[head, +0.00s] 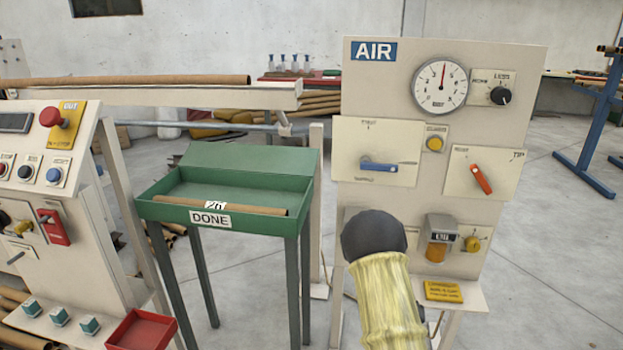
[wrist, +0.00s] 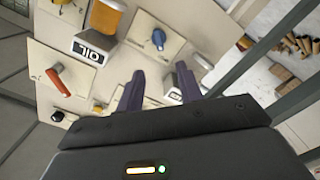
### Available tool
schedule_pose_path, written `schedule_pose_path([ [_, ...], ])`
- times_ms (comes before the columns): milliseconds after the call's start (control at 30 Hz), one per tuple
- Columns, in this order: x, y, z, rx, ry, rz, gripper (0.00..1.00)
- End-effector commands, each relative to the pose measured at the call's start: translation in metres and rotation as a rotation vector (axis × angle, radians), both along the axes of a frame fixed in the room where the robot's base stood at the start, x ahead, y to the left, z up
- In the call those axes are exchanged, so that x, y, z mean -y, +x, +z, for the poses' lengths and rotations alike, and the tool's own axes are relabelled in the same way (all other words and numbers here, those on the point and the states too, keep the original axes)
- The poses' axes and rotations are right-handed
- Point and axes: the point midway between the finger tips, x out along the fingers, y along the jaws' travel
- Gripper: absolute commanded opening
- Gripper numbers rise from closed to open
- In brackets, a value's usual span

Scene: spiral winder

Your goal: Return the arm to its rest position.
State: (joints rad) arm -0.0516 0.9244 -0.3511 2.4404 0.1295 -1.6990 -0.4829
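My arm shows in the head view as a yellow ribbed sleeve with a dark rounded end, in front of the lower part of the AIR panel (head: 387,70). My gripper's fingers are not seen there. In the wrist view my gripper (wrist: 158,84) has its two dark fingers apart, with nothing held between them. It faces the panel, which appears turned round in that view.
The panel carries a gauge (head: 440,86), a blue lever (head: 379,166) and a red lever (head: 481,179). Left of my arm stands a green DONE tray (head: 166,211) holding a brown tube (head: 240,209). A control console (head: 88,197) is at far left.

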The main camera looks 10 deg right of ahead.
Motion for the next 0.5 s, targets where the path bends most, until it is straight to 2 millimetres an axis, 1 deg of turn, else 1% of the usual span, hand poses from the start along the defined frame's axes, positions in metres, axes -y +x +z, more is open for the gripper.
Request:
schedule_pose_path([
  [167, -0.004, 0.002, 0.001, -0.082, 0.130, -0.032, 0.36],
  [267, -0.008, -0.001, 0.000, -0.157, 0.235, -0.057, 0.36],
  [367, -0.017, -0.006, -0.001, -0.238, 0.336, -0.075, 0.36],
  [500, -0.034, -0.018, 0.000, -0.354, 0.465, -0.097, 0.36],
])
